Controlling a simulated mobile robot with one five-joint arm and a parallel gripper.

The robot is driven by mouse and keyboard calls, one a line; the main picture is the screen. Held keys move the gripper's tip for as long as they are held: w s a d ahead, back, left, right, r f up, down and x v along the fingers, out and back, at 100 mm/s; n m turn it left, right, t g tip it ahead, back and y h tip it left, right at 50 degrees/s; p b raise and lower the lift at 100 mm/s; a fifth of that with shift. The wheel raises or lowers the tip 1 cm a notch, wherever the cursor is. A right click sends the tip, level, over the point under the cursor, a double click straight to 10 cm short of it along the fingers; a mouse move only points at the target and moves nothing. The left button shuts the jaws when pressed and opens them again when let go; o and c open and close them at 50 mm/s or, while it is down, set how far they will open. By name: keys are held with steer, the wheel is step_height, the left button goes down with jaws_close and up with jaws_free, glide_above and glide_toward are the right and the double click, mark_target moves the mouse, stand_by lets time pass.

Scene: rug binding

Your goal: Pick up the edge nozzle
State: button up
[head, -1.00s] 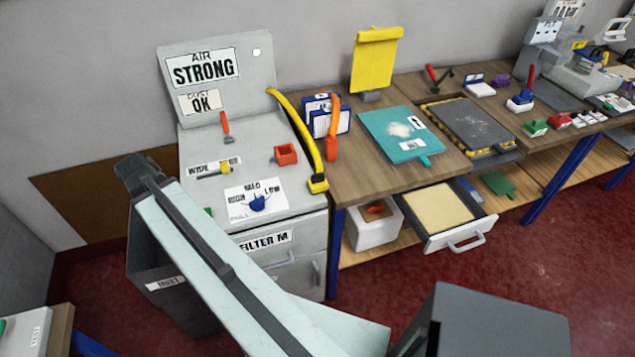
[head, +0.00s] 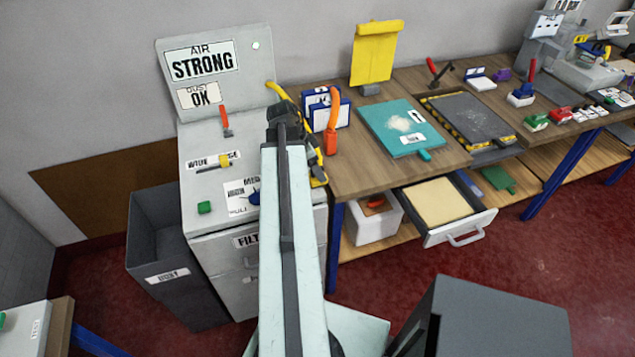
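No label in view names the edge nozzle, and I cannot tell for certain which piece it is. An upright orange curved piece (head: 332,125) stands at the left end of the wooden bench, beside blue-and-white holders (head: 313,104). A yellow hose (head: 275,91) runs along the right side of the grey machine, with its middle hidden behind my arm. My gripper (head: 284,108) is over the machine's right part, left of the orange piece in the picture. It is dark and seen from behind, so its fingers and anything between them are hidden.
The grey machine (head: 190,150) has a red lever (head: 225,122), a yellow-handled slider (head: 213,167) and a green button (head: 204,207). A teal board (head: 385,125) lies on the bench. An open drawer (head: 484,221) juts out below. A dark bin (head: 160,225) stands left.

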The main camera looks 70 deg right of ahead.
steer(key=b+x, duration=0.5)
steer(key=shift+w+f, duration=0.1)
steer(key=shift+f, duration=0.1)
steer(key=shift+r, duration=0.2)
jaws_close()
step_height(320, 180, up, 10)
steer(key=p, duration=1)
steer(key=shift+r+p, duration=0.15)
steer(key=shift+p, duration=0.2)
steer(key=c, duration=0.8)
jaws_free()
steer(key=c, duration=0.5)
